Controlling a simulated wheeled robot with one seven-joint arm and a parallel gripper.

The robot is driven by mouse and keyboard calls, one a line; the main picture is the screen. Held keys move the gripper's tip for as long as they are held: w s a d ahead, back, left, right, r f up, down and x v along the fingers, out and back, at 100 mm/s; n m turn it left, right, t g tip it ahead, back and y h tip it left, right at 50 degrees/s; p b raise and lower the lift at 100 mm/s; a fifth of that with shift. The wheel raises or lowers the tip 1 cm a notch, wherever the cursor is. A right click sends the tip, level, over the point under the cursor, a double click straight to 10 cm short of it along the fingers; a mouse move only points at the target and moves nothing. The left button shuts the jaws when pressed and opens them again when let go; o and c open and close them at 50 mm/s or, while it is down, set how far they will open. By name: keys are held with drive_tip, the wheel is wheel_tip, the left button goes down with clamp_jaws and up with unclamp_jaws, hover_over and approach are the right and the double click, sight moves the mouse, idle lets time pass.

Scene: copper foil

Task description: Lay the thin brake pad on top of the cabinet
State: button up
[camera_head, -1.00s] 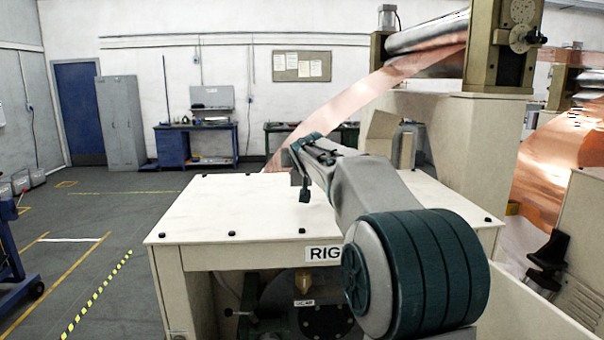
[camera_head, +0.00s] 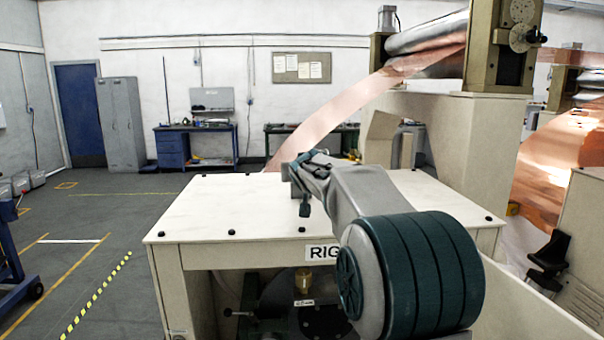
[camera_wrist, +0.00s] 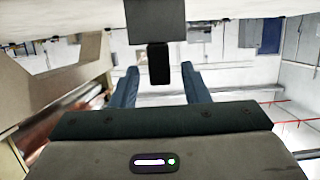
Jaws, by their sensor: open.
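The cabinet (camera_head: 220,210) is the cream, flat-topped unit marked RIG in the head view. Its pale surface (camera_wrist: 60,28) also fills the top of the wrist view. My gripper (camera_head: 300,183) is over the cabinet's top, near its middle. In the wrist view, my gripper (camera_wrist: 160,72) shows two teal fingers spread apart. Between them is a dark grey plate with a narrower black part, which looks like the thin brake pad (camera_wrist: 157,22). Clear gaps show on both sides of the black part. I cannot tell whether the pad touches the cabinet; my arm and gripper clutter it in the head view.
Small black studs line the cabinet top's edges; its left half is bare. A copper foil strip (camera_head: 335,122) slants down behind it from a roller on a tall housing (camera_head: 450,135) at the right. Open floor lies to the left, with a blue frame (camera_head: 12,245) at the edge.

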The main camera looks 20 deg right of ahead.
drive_tip(key=shift+r, duration=0.15)
drive_tip(key=b+v, duration=0.2)
drive_tip(key=v, duration=1)
